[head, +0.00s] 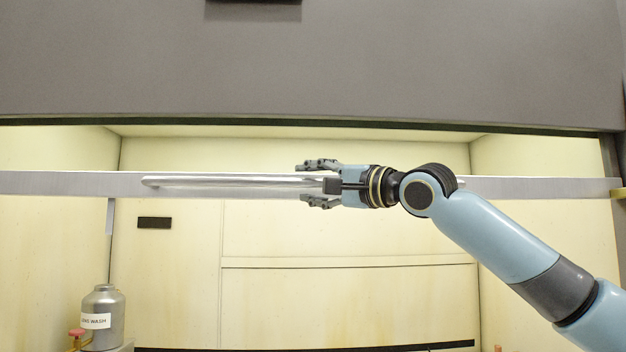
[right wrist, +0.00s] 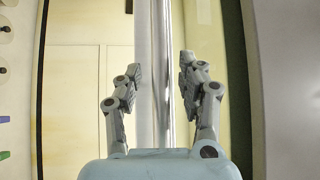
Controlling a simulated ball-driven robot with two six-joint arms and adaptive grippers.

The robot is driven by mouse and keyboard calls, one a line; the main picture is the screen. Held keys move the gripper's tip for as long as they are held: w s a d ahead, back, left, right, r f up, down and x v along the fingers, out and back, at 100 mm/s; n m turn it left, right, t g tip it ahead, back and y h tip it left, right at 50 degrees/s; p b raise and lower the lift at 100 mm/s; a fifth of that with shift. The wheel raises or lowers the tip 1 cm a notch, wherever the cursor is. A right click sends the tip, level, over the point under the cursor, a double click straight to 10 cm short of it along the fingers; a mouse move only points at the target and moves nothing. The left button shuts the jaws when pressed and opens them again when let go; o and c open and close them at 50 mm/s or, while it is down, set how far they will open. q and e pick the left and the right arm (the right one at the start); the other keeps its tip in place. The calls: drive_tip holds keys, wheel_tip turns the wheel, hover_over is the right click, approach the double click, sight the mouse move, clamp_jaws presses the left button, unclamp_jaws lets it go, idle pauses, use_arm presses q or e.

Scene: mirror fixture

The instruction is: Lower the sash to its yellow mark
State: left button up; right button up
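The sash shows in the head view as a grey horizontal rail (head: 60,184) across the hood opening. A shiny bar handle (head: 230,181) runs along its front. My right gripper (head: 320,184) reaches in from the right, with one finger above the handle and one below. In the right wrist view the gripper (right wrist: 158,85) is open, its fingers on either side of the handle (right wrist: 161,30), with gaps between. A small yellow mark (head: 616,194) shows at the far right, close to the rail's right end. My left gripper is not in view.
A grey bottle (head: 102,300) labelled as a wash stands inside the hood at lower left, beside a small reddish-topped item (head: 76,334). A grey upper panel (head: 300,70) spans the top. The space below the rail's middle looks clear.

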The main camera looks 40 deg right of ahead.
drive_tip(key=shift+c, duration=0.5)
clamp_jaws()
drive_tip(key=shift+f, duration=0.1)
wheel_tip(320, 180, down, 8)
drive_tip(key=b, duration=0.5)
drive_tip(key=shift+b, duration=0.3)
drive_tip(key=shift+o, duration=0.5)
unclamp_jaws()
